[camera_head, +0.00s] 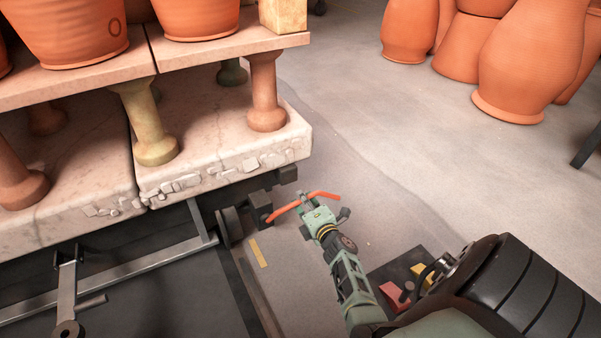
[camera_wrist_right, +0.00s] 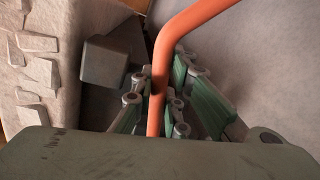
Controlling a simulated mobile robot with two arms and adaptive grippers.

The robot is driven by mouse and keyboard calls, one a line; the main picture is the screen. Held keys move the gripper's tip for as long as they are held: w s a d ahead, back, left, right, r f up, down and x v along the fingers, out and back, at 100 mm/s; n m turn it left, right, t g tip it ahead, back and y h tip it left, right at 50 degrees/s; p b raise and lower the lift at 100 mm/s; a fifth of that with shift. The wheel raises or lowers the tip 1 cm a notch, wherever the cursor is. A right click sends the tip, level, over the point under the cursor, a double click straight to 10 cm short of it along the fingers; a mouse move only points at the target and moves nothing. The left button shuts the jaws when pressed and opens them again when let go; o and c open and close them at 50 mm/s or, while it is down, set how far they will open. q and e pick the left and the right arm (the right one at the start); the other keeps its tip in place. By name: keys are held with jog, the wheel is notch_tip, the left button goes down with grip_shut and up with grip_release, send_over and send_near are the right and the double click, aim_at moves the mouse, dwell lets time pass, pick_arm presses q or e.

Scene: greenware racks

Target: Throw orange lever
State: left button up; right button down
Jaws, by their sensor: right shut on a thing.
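The orange lever (camera_head: 284,209) is a thin bent bar near the floor, beside the low end of the kiln cart. In the head view it runs from a dark block (camera_head: 261,203) rightward, past my right gripper (camera_head: 306,203). In the right wrist view the lever (camera_wrist_right: 190,30) comes down from the upper right and passes between the green fingers of my right gripper (camera_wrist_right: 157,108). The gripper is shut on it. The lever's lower part is hidden behind the gripper body. My left gripper is not in view.
A stone-decked cart (camera_head: 225,160) with clay props and a shelf (camera_head: 180,55) of terracotta pots stands at the left. A metal rail (camera_head: 130,270) lies below it. Large pots (camera_head: 520,60) stand at the upper right. The concrete floor (camera_head: 380,140) between is clear.

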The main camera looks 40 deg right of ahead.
jog(key=shift+s+f, duration=0.1)
jog(key=shift+f, duration=0.25)
jog(key=c, duration=1.7)
grip_release()
jog(key=shift+d, duration=0.1)
jog(key=shift+s+r, duration=0.1)
jog(key=v, duration=1.1)
jog(key=shift+s+r, duration=0.1)
jog(key=shift+s, duration=0.25)
